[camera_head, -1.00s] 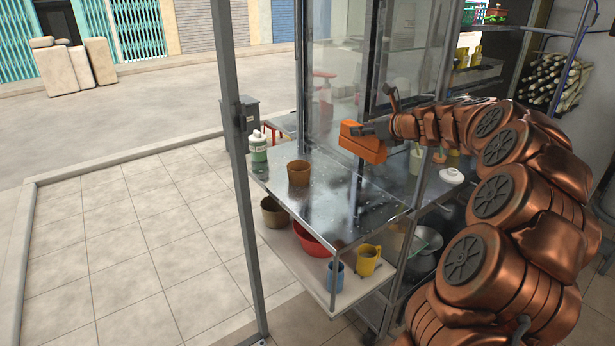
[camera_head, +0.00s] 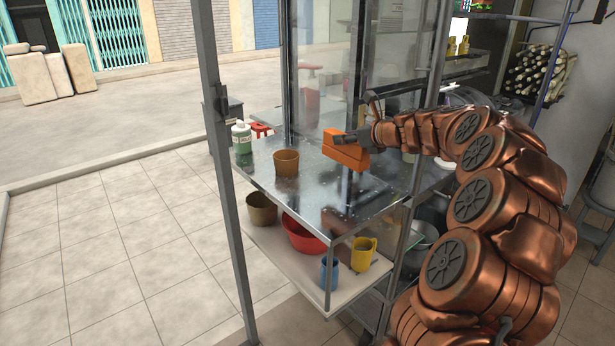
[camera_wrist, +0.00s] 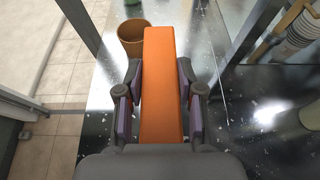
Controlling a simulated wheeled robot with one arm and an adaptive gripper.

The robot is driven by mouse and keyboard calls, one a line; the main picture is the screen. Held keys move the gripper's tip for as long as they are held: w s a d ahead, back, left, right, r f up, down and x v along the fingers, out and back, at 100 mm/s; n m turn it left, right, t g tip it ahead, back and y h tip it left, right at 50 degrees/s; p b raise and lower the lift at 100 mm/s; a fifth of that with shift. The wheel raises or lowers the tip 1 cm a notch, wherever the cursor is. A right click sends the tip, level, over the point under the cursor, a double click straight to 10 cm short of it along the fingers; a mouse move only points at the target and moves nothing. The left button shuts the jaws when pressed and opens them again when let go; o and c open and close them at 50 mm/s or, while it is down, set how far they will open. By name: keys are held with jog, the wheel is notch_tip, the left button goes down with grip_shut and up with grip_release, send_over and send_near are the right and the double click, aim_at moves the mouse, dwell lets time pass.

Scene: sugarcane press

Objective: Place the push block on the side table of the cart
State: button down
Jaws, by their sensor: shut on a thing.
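The orange push block (camera_head: 345,151) is held in my gripper (camera_head: 356,141) over the metal side table (camera_head: 320,192) of the cart. In the wrist view my gripper (camera_wrist: 159,95) is shut on the block (camera_wrist: 160,85), with a finger on each long side. The block points away from my wrist. From these views I cannot tell for sure whether its underside touches the table top. A dark reflection of the block shows on the table below it.
A brown cup (camera_head: 286,163) stands on the table left of the block. A green bottle (camera_head: 241,138) is at the left corner. On the lower shelf are a red bowl (camera_head: 302,234), a blue cup (camera_head: 329,272) and a yellow mug (camera_head: 362,254). A grey post (camera_head: 225,170) rises in front.

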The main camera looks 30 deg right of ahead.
notch_tip(320, 180, down, 10)
jog(key=shift+r, duration=0.1)
dwell(0.4)
jog(key=c, duration=0.7)
grip_release()
